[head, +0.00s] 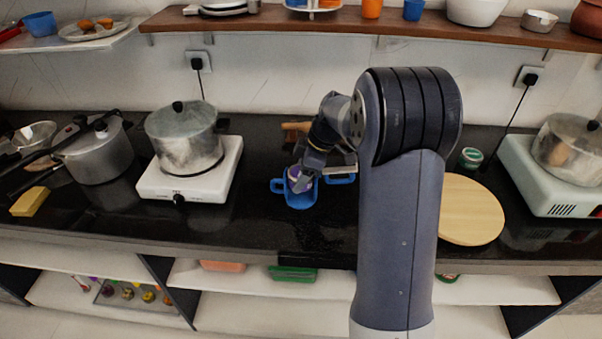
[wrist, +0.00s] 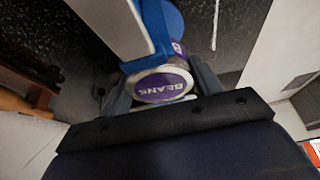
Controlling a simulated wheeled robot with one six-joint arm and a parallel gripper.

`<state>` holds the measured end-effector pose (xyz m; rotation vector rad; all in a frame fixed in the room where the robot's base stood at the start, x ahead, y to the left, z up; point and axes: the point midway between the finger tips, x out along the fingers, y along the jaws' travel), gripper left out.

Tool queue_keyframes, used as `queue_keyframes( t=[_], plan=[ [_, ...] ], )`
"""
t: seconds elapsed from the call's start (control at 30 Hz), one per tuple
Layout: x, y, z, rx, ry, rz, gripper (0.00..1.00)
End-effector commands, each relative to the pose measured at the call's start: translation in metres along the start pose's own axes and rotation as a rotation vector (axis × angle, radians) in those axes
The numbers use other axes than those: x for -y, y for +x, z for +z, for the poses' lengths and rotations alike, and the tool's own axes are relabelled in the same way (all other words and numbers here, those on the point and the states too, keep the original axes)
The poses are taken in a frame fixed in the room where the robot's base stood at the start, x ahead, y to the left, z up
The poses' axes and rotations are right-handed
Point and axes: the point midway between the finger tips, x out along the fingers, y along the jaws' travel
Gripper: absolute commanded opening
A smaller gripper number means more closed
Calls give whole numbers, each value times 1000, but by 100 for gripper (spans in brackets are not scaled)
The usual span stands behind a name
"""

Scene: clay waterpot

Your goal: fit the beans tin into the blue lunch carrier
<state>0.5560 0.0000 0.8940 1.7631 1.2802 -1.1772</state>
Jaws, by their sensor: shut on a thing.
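My gripper (head: 305,180) is shut on the beans tin (wrist: 162,84), with one finger on each side of it in the wrist view. The tin's purple and white end, marked BEANS, faces the wrist camera. In the head view a small purple part of the tin (head: 294,171) shows beside my fingers. The blue lunch carrier (head: 300,200) stands on the dark counter under my gripper, and its blue side (wrist: 158,40) is close against the tin in the wrist view. The tin is at the carrier's opening; how deep it sits is hidden.
A white stove (head: 160,184) with a pot (head: 183,140) stands left of the carrier. A round wooden board (head: 470,212) lies to the right, partly behind my arm. A brown wooden thing (head: 296,130) lies behind the carrier. The counter in front is clear.

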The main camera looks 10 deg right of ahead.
Motion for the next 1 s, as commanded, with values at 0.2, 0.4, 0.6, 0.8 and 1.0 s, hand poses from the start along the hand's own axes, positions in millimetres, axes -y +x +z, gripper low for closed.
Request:
queue_keyframes(
  t=[0.2,0.4,0.6,0.8,1.0],
  plan=[
    [0,-1,0,0,0,1,31],
    [0,0,0,0,0,1,31],
    [0,4,2,0,0,1,31],
    [0,10,4,0,0,1,31],
    [0,15,6,0,0,1,31]
  ],
)
